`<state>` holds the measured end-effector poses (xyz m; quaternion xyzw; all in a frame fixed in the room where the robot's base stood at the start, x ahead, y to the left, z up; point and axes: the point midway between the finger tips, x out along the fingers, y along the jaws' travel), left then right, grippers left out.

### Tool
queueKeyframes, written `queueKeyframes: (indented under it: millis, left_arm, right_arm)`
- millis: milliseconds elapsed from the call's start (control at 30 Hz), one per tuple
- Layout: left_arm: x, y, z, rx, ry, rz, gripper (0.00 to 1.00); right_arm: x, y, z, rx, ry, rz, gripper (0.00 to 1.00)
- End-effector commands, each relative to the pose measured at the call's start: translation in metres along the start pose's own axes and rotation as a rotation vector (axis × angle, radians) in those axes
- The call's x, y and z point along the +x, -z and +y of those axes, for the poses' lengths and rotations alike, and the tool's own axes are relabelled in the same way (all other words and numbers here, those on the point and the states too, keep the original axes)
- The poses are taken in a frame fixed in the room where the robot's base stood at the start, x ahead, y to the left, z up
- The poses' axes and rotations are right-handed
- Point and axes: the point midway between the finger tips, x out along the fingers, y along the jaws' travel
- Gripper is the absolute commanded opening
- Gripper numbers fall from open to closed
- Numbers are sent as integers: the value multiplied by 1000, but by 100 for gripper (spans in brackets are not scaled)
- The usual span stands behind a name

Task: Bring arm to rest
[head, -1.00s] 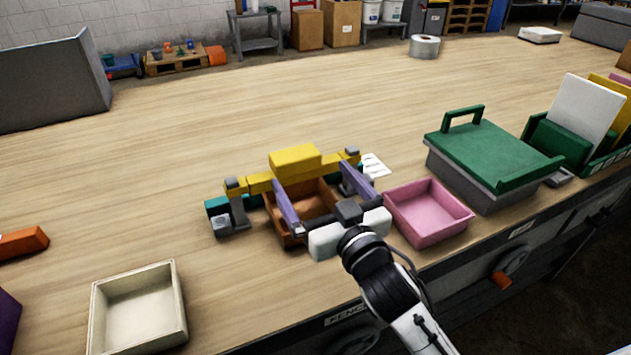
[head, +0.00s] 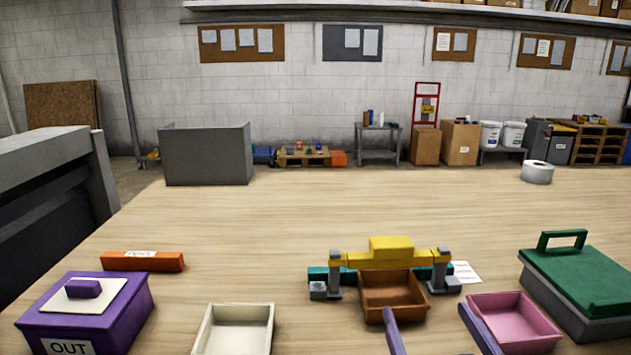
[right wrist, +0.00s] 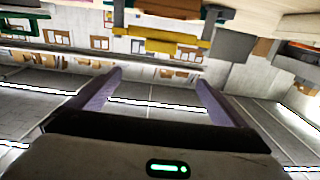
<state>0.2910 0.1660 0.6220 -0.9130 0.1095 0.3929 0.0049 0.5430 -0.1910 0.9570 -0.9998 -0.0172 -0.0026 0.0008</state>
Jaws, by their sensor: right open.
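My right gripper (head: 426,311) shows at the bottom edge of the head view, two purple fingers spread apart with nothing between them. Its fingers also show in the right wrist view (right wrist: 159,80), open and empty. In the head view it is on the near side of a brown tray (head: 393,296) and left of a pink tray (head: 514,320). Beyond the brown tray a yellow block (head: 391,247) sits on a yellow bar with grey posts. The rest of the right arm is out of the head view. My left gripper is not in view.
A cream tray (head: 234,330), a purple box marked OUT (head: 118,308) and an orange block (head: 142,262) are at left. A green-lidded grey box (head: 583,285) is at right. The wooden bench behind them is largely clear up to a tape roll (head: 537,172).

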Motion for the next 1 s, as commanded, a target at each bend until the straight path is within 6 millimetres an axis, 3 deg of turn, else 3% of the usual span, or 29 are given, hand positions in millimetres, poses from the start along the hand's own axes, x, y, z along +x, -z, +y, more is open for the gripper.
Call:
queueKeyframes:
  millis: [167,333,467,633,800,900,1000]
  left_arm:
    - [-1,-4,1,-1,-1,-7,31]
    - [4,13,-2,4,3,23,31]
    - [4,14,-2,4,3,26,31]
    - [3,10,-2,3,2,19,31]
    - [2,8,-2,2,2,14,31]
    - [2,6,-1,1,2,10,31]
    - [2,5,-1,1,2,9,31]
  right_arm:
    - [-15,-49,-4,-7,19,-104,97]
    - [-34,-96,-7,-13,40,-207,97]
    - [-56,-138,-11,-17,61,-299,97]
    - [-106,-210,-18,-18,100,-466,97]
    - [-183,-286,-26,-10,151,-666,97]
    - [-218,-312,-30,-4,173,-743,97]
    - [-239,-326,-32,0,186,-788,97]
